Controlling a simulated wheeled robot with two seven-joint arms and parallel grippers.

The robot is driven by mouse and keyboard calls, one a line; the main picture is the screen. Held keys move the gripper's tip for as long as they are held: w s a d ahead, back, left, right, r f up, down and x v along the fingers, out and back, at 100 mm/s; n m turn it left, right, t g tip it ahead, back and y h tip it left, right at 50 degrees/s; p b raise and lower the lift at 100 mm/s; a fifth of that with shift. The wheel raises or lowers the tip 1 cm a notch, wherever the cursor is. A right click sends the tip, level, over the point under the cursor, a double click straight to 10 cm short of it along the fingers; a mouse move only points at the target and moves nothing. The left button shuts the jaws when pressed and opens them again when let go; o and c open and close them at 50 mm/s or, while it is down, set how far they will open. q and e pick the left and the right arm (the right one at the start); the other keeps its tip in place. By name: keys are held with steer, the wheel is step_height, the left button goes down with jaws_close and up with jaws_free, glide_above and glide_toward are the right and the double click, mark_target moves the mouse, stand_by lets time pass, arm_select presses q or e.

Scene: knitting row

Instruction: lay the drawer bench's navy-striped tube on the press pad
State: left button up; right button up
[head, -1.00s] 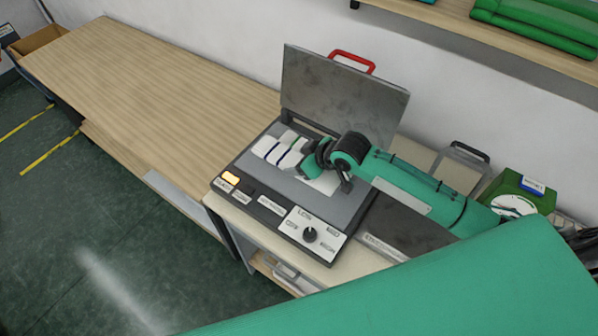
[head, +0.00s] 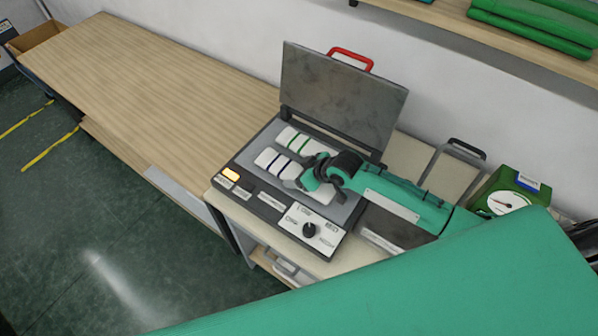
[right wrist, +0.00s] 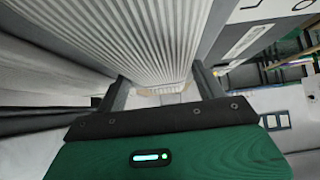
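The white navy-striped tube (head: 264,157) is over the front part of the press pad (head: 258,133), in front of the white green-striped tube (head: 286,136). My left gripper is out of view.
The press's grey lid (head: 340,95) stands open behind the pad, with a red handle (head: 350,60). A control panel with a dial (head: 309,230) lines its front. A long wooden bench (head: 150,90) at left is bare. A green gauge box (head: 508,195) stands at right.

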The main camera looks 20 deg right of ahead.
steer(key=shift+o, duration=1.2)
steer(key=shift+r, duration=0.25)
steer(key=shift+s+d+r, duration=0.15)
steer(key=shift+s+d, duration=0.05)
steer(key=b+v, duration=0.2)
steer(key=v, duration=0.8)
steer(key=shift+s+d+r, duration=0.2)
steer(key=shift+s+r, duration=0.2)
steer(key=shift+r, duration=0.1)
steer(key=shift+f, duration=0.1)
